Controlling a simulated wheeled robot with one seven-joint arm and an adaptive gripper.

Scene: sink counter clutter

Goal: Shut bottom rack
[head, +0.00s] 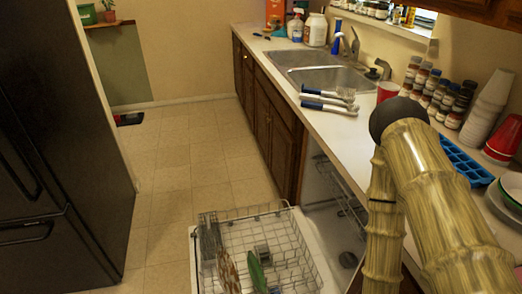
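The bottom rack (291,251) is a wire rack pulled out over the lowered dishwasher door (196,268) at the bottom centre of the head view. It holds a green item (256,270), a brown patterned item (229,271) and grey upright pieces at its left. The open dishwasher cavity (330,215) is to the right of the rack, under the counter. My bamboo-textured arm bends at a dark joint at the right and runs down out of the picture. My gripper is outside the frame, and the lower end of the rack is cut off.
The counter (325,125) above holds brushes (330,98), a sink (335,75), spice jars (432,90), a blue ice tray (462,160), stacked cups (488,108) and plates. A black fridge (60,150) stands at the left. The tiled floor (180,160) between is clear.

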